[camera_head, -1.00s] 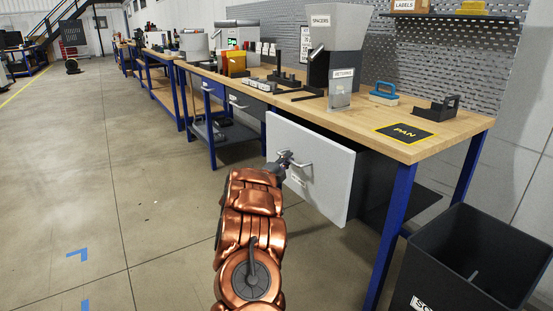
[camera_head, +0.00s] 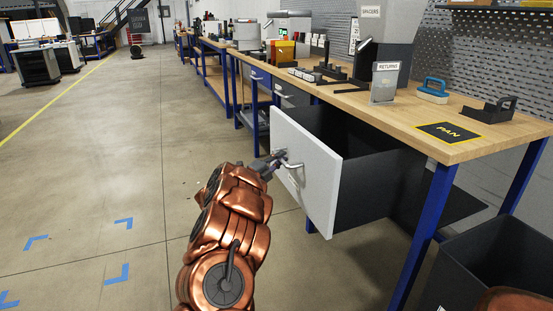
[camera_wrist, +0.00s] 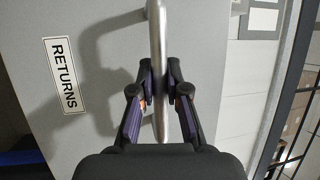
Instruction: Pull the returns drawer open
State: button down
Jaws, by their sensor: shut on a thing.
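The returns drawer has a light grey front (camera_head: 308,185) and stands pulled out from under the workbench; its dark, empty-looking inside (camera_head: 375,145) shows behind the front. In the wrist view, a "RETURNS" label (camera_wrist: 63,75) is on the drawer front (camera_wrist: 105,50), left of a metal bar handle (camera_wrist: 158,30). My gripper (camera_wrist: 160,85) is shut on the handle, one finger on each side of the bar. In the head view, my gripper (camera_head: 272,163) is at the handle (camera_head: 293,167), and the arm reaches in from below.
A blue leg (camera_head: 424,235) and a black bin (camera_head: 495,255) are at the lower right. The floor (camera_head: 110,180) to the left is clear.

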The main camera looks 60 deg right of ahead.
jog(key=shift+w, duration=0.1)
jog(key=c, duration=1.2)
grip_release()
jog(key=shift+o, duration=0.2)
jog(key=shift+a, duration=0.15)
jog(key=v, duration=1.1)
jog(key=shift+a, duration=0.35)
jog(key=shift+w+f, duration=0.1)
jog(key=shift+f, duration=0.05)
